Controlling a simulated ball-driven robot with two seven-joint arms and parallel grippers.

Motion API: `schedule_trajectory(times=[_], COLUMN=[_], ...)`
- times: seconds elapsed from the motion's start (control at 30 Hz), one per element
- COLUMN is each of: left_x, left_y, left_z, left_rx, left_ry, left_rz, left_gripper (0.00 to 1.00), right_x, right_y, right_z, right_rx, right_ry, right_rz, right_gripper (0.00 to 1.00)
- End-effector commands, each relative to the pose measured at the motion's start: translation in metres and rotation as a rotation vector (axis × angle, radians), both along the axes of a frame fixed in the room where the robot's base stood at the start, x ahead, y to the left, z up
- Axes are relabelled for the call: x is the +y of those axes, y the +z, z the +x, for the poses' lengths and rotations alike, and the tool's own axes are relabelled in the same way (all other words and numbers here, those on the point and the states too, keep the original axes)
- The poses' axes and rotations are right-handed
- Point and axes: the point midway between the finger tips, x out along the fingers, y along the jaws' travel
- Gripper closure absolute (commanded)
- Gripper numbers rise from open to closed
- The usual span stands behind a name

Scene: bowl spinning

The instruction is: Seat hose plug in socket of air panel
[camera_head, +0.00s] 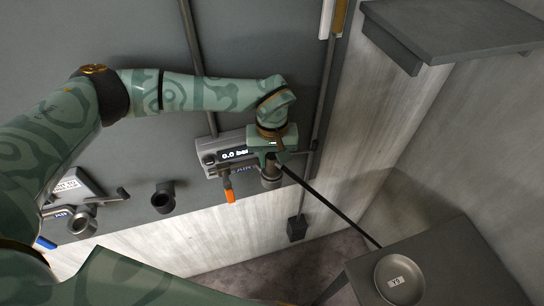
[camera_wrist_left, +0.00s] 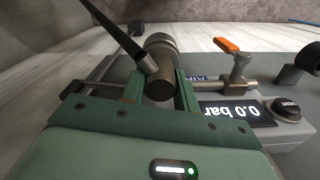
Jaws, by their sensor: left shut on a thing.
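My left gripper (camera_head: 268,165) is at the front of the air panel (camera_head: 210,160), whose display reads 0.0 bar; the panel also shows in the wrist view (camera_wrist_left: 265,135). The gripper is shut on the hose plug (camera_head: 271,181), a dark cylinder between the two fingers in the wrist view (camera_wrist_left: 160,86). A black hose (camera_head: 330,205) runs from the plug down to the right. A grey ringed collar (camera_wrist_left: 160,42) shows beyond the plug's near end. The socket cannot be made out, and I cannot tell whether the plug touches it. My right gripper is out of view.
An orange-handled lever (camera_head: 229,190) hangs close left of the plug. Dark pipe fittings (camera_head: 163,198) stick out from the wall further left. A small table (camera_head: 455,265) with a round dish (camera_head: 399,279) stands lower right; a shelf (camera_head: 460,25) is upper right.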

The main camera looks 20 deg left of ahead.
Motion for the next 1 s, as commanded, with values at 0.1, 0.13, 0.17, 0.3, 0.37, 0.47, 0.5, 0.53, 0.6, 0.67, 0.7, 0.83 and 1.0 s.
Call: schedule_trajectory(times=[0.1, 0.13, 0.17, 0.3, 0.37, 0.47, 0.5, 0.53, 0.6, 0.67, 0.7, 0.83, 1.0], left_x=[0.000, 0.000, 0.000, 0.000, 0.000, 0.000, 0.000, 0.000, 0.000, 0.000, 0.000, 0.000, 0.000], left_y=[-0.003, -0.003, -0.003, -0.003, -0.003, -0.003, -0.003, -0.003, -0.003, -0.003, -0.003, 0.005, 0.038], left_z=[0.000, 0.000, 0.000, 0.000, 0.000, 0.000, 0.000, 0.000, 0.000, 0.000, 0.000, 0.001, 0.002], left_rx=[-0.001, -0.001, -0.001, -0.001, -0.001, -0.001, -0.001, -0.001, 0.000, 0.000, 0.000, -0.002, -0.005], left_ry=[0.000, 0.000, 0.000, 0.000, 0.000, 0.000, -0.001, -0.001, -0.001, -0.001, -0.001, -0.001, 0.000], left_rz=[0.000, 0.000, 0.000, 0.000, 0.000, 0.000, 0.000, 0.000, 0.000, 0.000, 0.000, 0.000, 0.000], left_gripper=[0.96, 0.96, 0.96, 0.96, 0.67, 0.44, 0.44, 0.44, 0.44, 0.44, 0.44, 0.44, 0.44], right_x=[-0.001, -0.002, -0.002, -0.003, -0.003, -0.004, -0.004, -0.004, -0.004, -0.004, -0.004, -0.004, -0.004], right_y=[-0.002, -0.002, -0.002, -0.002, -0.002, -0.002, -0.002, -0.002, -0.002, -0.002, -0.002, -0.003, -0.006], right_z=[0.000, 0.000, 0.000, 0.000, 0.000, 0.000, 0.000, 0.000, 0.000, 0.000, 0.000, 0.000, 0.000], right_rx=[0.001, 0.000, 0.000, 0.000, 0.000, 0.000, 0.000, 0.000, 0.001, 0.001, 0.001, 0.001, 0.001], right_ry=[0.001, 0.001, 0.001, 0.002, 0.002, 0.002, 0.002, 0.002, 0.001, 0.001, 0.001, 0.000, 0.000], right_rz=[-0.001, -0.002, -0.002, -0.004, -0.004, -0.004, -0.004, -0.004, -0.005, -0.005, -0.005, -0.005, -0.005], right_gripper=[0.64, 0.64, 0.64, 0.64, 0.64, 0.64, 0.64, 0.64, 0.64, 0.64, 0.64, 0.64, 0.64])
